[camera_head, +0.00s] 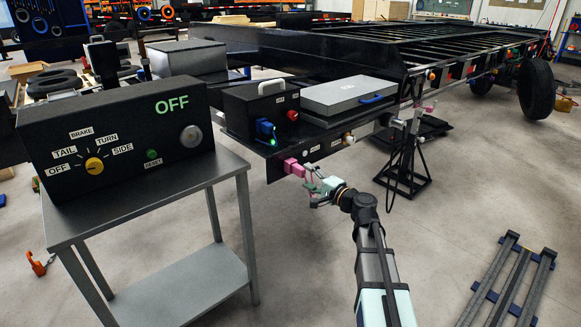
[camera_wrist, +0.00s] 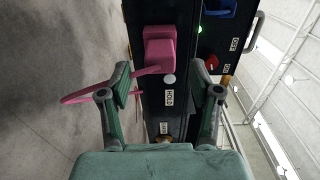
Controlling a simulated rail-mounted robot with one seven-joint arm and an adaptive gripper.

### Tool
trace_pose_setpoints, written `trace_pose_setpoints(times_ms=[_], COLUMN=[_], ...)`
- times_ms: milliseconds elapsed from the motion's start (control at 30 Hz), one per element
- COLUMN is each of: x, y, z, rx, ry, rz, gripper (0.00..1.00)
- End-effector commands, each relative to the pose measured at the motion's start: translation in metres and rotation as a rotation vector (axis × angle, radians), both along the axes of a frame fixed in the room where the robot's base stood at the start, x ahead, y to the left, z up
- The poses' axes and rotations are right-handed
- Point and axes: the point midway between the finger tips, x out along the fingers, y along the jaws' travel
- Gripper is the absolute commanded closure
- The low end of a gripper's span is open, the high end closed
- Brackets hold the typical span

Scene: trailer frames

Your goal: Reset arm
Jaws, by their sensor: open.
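My gripper (camera_head: 322,189) is in front of the trailer's near corner, at the end of my arm. In the wrist view my gripper (camera_wrist: 164,85) has its two green fingers spread wide, with nothing held between them. A pink block (camera_head: 293,168) sits on the trailer's dark edge, just left of my gripper. The pink block (camera_wrist: 160,48) shows ahead of the fingers in the wrist view, seemingly apart from them. A pink loop (camera_wrist: 88,92) crosses at the left finger; I cannot tell whether they touch.
A black control box (camera_head: 120,135) with a yellow knob (camera_head: 94,165) and a green "OFF" display stands on a grey table (camera_head: 225,170). The trailer (camera_head: 330,50) carries a black box (camera_head: 262,112) and a grey case (camera_head: 349,94). Dark rails (camera_head: 510,280) lie at right. The floor before the trailer is largely clear.

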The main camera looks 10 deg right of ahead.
Motion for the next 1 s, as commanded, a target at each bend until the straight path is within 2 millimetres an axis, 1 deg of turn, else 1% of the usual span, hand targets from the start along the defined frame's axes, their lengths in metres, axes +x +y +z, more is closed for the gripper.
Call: trace_pose_setpoints(times_ms=[33,200,300,433,567,667,767,867,900,967,1000], x=[-0.013,-0.038,-0.049,-0.058,-0.065,-0.074,-0.091,-0.117,-0.129,-0.149,-0.163], y=[-0.006,-0.022,-0.03,-0.037,-0.033,-0.023,-0.014,-0.01,-0.01,-0.013,-0.016], z=[0.0,0.0,0.0,0.0,-0.003,-0.021,-0.051,-0.094,-0.112,-0.139,-0.156], rx=[0.0,0.0,0.0,0.001,-0.006,-0.081,-0.206,-0.361,-0.425,-0.519,-0.581], ry=[0.0,0.0,0.0,0.001,0.015,0.058,0.138,0.259,0.315,0.404,0.466], rz=[-0.002,-0.001,-0.001,0.0,0.037,0.096,0.173,0.262,0.297,0.346,0.377], gripper=[0.37,0.37,0.37,0.37,0.37,0.37,0.37,0.37,0.37,0.37,0.37])
